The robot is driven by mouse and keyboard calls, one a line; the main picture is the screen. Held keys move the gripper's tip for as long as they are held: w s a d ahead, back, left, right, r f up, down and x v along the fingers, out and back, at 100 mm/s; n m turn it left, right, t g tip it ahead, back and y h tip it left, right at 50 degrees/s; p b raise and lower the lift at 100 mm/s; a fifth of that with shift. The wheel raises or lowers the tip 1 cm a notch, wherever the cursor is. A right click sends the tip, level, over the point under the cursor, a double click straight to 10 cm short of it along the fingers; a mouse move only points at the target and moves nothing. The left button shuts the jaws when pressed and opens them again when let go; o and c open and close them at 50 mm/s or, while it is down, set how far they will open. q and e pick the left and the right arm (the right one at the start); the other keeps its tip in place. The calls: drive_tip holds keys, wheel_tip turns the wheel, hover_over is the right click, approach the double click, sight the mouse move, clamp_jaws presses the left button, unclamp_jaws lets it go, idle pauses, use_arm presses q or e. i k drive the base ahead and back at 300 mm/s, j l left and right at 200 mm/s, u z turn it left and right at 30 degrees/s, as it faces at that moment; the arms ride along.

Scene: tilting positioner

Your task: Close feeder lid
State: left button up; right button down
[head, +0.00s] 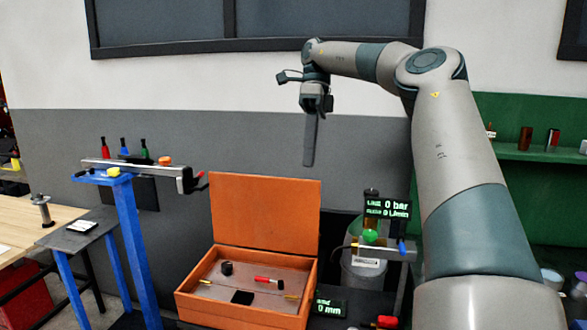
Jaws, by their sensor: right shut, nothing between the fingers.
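An orange feeder box (243,308) stands low in the middle of the head view. Its orange lid (265,212) is open and stands upright at the back edge. Inside the box lie a dark cylinder, a red-and-black piece, a black square and small brass-coloured pieces. My right gripper (311,163) hangs with its fingers pointing down, shut and empty. It shows above the lid's top right corner in the picture, and no contact with the lid is visible. My left gripper is not in view.
A blue stand (133,245) with a metal arm and small bottles is left of the box. A wooden table (22,232) is at far left, green shelves (535,153) at right.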

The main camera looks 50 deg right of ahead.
sight(277, 214)
drive_tip(key=i+l, duration=0.2)
drive_tip(key=l, duration=0.15)
drive_tip(key=i+l, duration=0.25)
drive_tip(key=l, duration=0.15)
drive_tip(key=i+l, duration=0.2)
drive_tip(key=l, duration=0.15)
drive_tip(key=i+l, duration=0.2)
drive_tip(key=l, duration=0.15)
drive_tip(key=i+l, duration=0.2)
drive_tip(key=l, duration=0.2)
